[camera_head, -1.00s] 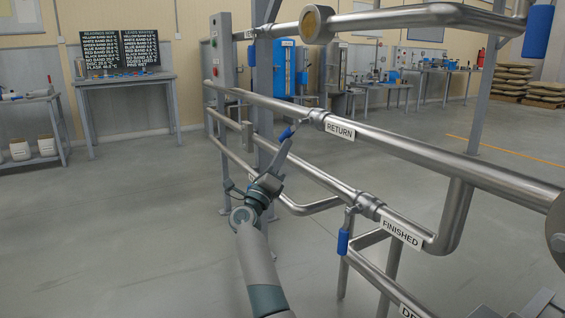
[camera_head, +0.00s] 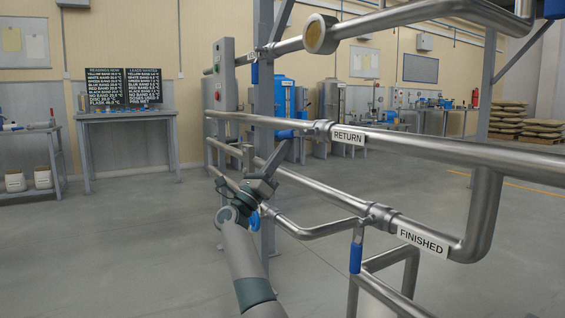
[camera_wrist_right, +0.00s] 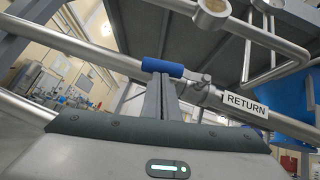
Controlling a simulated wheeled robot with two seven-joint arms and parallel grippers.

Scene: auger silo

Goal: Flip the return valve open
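The return valve (camera_head: 320,130) sits on the upper long steel pipe, left of the white RETURN label (camera_head: 348,136). Its blue handle (camera_head: 287,134) points left, lying roughly along the pipe and just below it. In the right wrist view the handle (camera_wrist_right: 162,68) crosses right beyond my fingertips. My right gripper (camera_head: 280,150) reaches up from below. Its two fingers (camera_wrist_right: 163,80) look pressed together, with the tips at the underside of the handle; whether they touch it I cannot tell. Nothing shows between the fingers. My left gripper is out of view.
The FINISHED pipe (camera_head: 335,194) runs below, with a blue handle (camera_head: 356,257) hanging down. A grey upright post (camera_head: 264,105) stands behind my gripper. An upper pipe (camera_head: 370,24) runs above. The floor to the left is open, up to a table (camera_head: 130,115).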

